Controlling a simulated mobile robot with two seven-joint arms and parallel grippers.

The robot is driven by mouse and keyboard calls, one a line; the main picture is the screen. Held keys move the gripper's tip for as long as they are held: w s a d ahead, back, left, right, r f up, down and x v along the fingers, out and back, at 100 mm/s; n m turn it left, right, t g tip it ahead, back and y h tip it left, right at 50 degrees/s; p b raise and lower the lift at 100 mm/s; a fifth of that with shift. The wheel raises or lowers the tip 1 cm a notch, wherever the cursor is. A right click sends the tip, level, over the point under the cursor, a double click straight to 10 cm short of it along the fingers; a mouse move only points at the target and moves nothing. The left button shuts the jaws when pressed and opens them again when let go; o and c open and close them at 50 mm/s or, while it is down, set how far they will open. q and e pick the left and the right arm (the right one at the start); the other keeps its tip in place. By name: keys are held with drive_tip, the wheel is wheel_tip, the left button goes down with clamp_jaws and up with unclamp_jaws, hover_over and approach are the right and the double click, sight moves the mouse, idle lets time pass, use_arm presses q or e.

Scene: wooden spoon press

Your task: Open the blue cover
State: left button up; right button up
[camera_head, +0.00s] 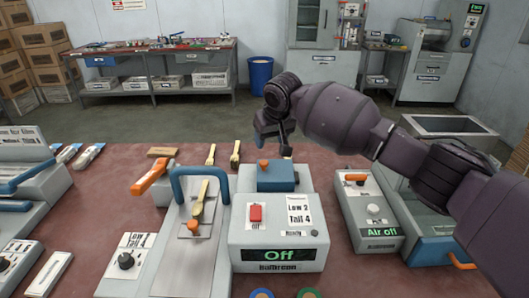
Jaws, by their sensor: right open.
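A blue cover (278,179) with a small orange knob (263,164) sits behind the grey control box (278,263), which reads "Off". It looks closed. My right arm comes in from the right, and its gripper (271,143) points down just above and behind the blue cover. The gripper is open and appears apart from the cover. The exact gap at the fingertips is hard to tell. My left gripper is not in view.
Left of the control box, a press with a blue arched handle (200,172) and orange lever (150,176) holds a wooden spoon (200,195). Two more spoons lie behind. The "Air off" box (368,215) stands at right, under my arm.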

sight(264, 162)
drive_tip(key=b+x, duration=0.2)
drive_tip(key=x, duration=0.8)
drive_tip(key=shift+s+f+b, duration=0.15)
drive_tip(key=shift+b, duration=0.15)
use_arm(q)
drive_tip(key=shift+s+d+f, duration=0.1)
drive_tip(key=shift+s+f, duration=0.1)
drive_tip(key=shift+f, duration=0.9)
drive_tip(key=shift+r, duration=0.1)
use_arm(e)
clamp_jaws()
